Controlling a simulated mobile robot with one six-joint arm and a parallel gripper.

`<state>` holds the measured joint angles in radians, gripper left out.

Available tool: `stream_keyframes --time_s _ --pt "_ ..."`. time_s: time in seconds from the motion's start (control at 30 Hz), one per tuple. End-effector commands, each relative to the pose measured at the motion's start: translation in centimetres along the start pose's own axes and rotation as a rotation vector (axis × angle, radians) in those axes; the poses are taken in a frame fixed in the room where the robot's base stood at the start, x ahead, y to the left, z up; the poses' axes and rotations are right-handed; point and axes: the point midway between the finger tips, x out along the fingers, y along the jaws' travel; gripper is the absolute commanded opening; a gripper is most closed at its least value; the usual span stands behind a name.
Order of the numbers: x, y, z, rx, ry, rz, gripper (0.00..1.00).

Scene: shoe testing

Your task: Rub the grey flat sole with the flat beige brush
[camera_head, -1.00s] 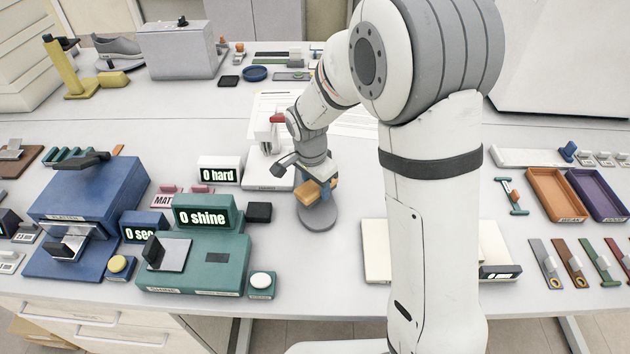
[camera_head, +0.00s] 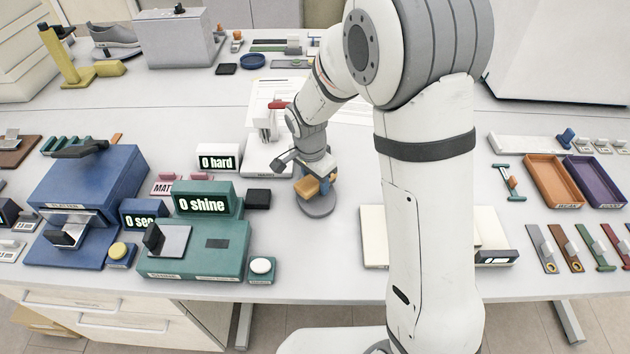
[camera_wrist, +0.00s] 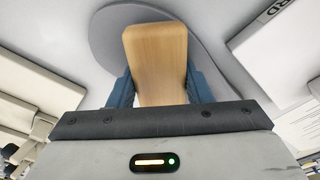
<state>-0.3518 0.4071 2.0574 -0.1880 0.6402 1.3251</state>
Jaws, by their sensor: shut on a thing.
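My gripper (camera_head: 318,180) is shut on the flat beige brush (camera_head: 309,186), a wooden block. In the wrist view the brush (camera_wrist: 157,60) sits between my blue fingers (camera_wrist: 157,90). The grey flat sole (camera_head: 318,209) lies on the table under the brush. In the wrist view the sole (camera_wrist: 105,30) spreads around and behind the brush. The brush is over the sole; its underside is hidden, so I cannot tell for sure whether they touch. My arm hides part of the sole.
A green "0 shine" device (camera_head: 195,250), a small black block (camera_head: 258,198) and a white "0 hard" device (camera_head: 218,157) stand to the left. A white tester (camera_head: 268,150) is behind. A cream pad (camera_head: 375,237) lies to the right. The table front is clear.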

Motion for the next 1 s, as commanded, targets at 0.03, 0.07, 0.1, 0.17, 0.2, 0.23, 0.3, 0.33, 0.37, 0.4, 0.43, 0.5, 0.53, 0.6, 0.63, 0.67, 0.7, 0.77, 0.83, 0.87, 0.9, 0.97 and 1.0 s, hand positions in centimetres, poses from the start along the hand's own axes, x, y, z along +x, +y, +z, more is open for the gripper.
stream_keyframes --time_s 0.03,0.07,0.1,0.17,0.2,0.23,0.3,0.33,0.37,0.4,0.43,0.5,0.53,0.6,0.63,0.67,0.7,0.77,0.83,0.87,0.9,0.97,1.0 --pt "0.2 -0.1 -0.1 0.0 0.0 -0.001 0.2" --pt "0.0 -0.2 -0.2 0.0 0.001 -0.002 0.2" --pt "-0.1 -0.2 -0.3 0.0 0.001 -0.002 0.2" --pt "-1.1 -0.2 -0.4 0.0 0.002 -0.004 0.2" --pt "-2.3 -0.2 -0.5 0.0 0.002 -0.007 0.2" --pt "-2.5 -0.2 -0.5 0.0 0.001 -0.004 0.2" --pt "-3.0 -0.2 -0.5 0.0 0.0 -0.003 0.2" --pt "-3.2 -0.2 -0.6 0.0 0.0 -0.003 0.2" --pt "-3.5 -0.2 -0.6 0.0 0.0 -0.003 0.2" --pt "-3.9 -0.2 -0.7 0.0 0.0 -0.003 0.2" --pt "-4.2 -0.1 -0.7 0.0 0.0 -0.002 0.2" --pt "-4.8 -0.1 -0.8 0.0 0.0 -0.002 0.2" --pt "-5.1 -0.1 -0.8 0.0 0.0 -0.002 0.2" --pt "-5.7 -0.1 -0.9 0.001 0.0 -0.003 0.2" --pt "-6.0 -0.1 -0.9 0.001 0.001 -0.003 0.2" --pt "-6.2 -0.1 -1.0 0.001 0.001 -0.003 0.2" --pt "-6.6 -0.1 -1.1 0.002 0.0 -0.003 0.2" --pt "-7.1 -0.1 -1.2 0.003 0.0 -0.002 0.2" --pt "-7.6 -0.1 -1.3 0.004 0.0 -0.001 0.2" --pt "-7.8 -0.1 -1.3 0.004 0.0 -0.002 0.2" --pt "-7.9 -0.1 -1.4 0.005 0.0 -0.002 0.2" --pt "-8.0 -0.1 -1.4 0.005 0.0 -0.002 0.2" --pt "-8.1 -0.1 -1.4 0.006 0.0 -0.002 0.2"
